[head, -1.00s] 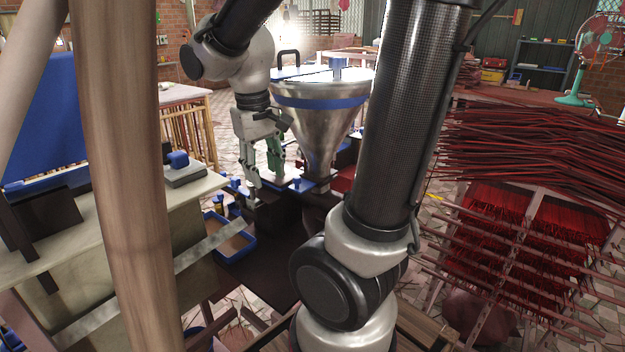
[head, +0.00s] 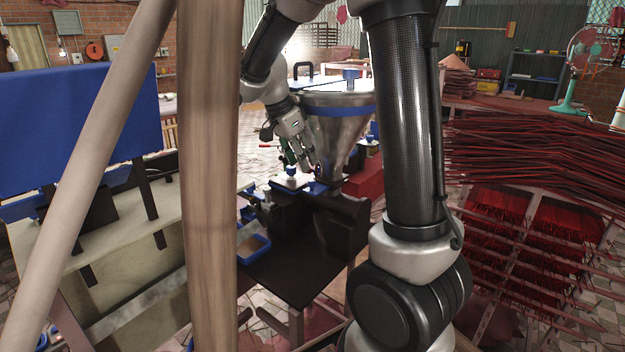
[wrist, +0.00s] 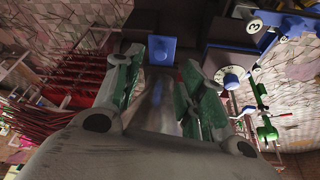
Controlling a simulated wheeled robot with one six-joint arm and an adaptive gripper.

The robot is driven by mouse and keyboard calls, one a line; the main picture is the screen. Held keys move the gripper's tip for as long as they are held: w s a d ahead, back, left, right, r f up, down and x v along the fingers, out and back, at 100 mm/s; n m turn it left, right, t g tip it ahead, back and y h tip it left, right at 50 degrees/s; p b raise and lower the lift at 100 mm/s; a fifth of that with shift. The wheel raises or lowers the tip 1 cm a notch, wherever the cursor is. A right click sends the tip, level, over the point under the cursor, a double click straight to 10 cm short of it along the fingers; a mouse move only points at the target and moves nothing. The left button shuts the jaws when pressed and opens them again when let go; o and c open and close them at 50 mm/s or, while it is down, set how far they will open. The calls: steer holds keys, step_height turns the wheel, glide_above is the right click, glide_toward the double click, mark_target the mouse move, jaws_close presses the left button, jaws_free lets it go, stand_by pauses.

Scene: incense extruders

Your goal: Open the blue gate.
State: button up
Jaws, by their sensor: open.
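In the wrist view a small blue block (wrist: 161,51) shows just beyond and between my fingertips; it may be the blue gate, but I cannot be sure. My gripper (wrist: 167,68) is open, with its green-padded fingers apart. I cannot tell whether they touch the block. In the head view my gripper (head: 296,160) is tilted beside the lower cone of the metal hopper (head: 336,135), which has a blue band. Blue parts (head: 315,188) show at the hopper's foot, and the fingers partly hide that area.
A white dial (wrist: 232,77) on a blue mount is close right of my fingers in the wrist view. A blue tray (head: 252,246) stands on the dark machine table (head: 290,275). Red incense sticks (head: 540,150) fill racks on the right. A wooden post (head: 210,180) blocks part of the view.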

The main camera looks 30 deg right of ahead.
mark_target(311, 180)
steer(key=x, duration=0.7)
steer(key=shift+f, duration=0.4)
jaws_close()
